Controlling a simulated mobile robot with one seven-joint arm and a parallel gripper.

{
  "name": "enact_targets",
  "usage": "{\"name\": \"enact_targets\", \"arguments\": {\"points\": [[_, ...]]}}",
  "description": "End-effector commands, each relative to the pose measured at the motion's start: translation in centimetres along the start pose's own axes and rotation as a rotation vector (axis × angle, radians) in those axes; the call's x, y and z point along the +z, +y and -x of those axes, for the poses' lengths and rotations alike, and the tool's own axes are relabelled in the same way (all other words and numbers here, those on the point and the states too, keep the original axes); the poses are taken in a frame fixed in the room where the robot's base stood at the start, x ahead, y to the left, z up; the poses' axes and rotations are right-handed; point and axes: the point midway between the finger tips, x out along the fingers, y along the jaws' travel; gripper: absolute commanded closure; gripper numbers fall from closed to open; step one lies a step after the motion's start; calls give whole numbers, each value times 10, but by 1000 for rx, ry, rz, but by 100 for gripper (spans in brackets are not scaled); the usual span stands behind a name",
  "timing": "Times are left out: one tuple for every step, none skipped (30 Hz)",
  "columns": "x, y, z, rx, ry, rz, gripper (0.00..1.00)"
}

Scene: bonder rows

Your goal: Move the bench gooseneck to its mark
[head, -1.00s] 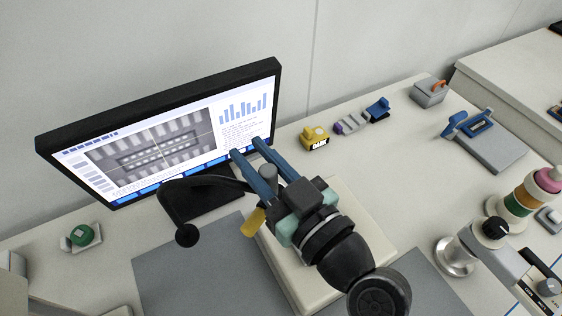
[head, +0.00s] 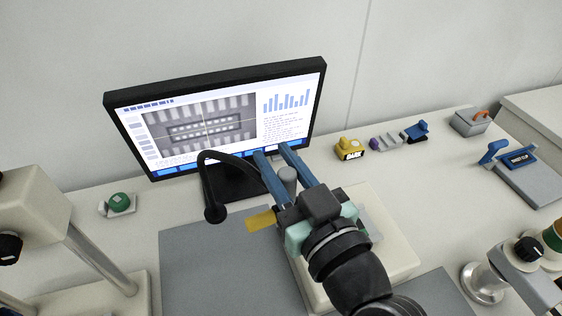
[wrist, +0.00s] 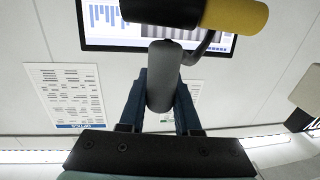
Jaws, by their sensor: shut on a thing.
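The gooseneck has a thin black curved arm (head: 232,158) ending in a small black head (head: 214,213) on the left. My gripper (head: 275,153), with blue fingers, is shut on its grey cylindrical part (head: 287,178). In the wrist view the grey cylinder (wrist: 163,75) lies between the fingers, with a black piece and a yellow end (wrist: 235,16) beyond it.
The monitor (head: 215,120) stands close behind. Grey mats (head: 220,265) and a cream block (head: 385,240) lie below my arm. A green button (head: 120,202) and a cream machine (head: 30,215) are at left. A yellow gadget (head: 350,147) and small tools sit at right.

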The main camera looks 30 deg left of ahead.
Motion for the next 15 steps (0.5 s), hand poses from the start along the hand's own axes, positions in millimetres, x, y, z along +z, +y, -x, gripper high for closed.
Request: {"name": "enact_targets", "arguments": {"points": [[1, 5, 3, 16, -4, 4, 100], [1, 5, 3, 16, -4, 4, 100], [1, 6, 3, 16, -4, 4, 100], [1, 6, 3, 17, -5, 4, 100], [1, 6, 3, 17, -5, 4, 100], [1, 6, 3, 17, -5, 4, 100], [1, 6, 3, 18, -5, 5, 100], [2, 6, 3, 18, -5, 5, 100], [2, 6, 3, 18, -5, 4, 61], [2, 6, 3, 18, -4, 4, 56], [2, 6, 3, 17, -4, 4, 50], [1, 5, 3, 15, -4, 3, 43], [1, 5, 3, 14, -4, 3, 39], [1, 4, 2, 13, -4, 3, 39], [1, 4, 2, 12, -3, 3, 39]]}}
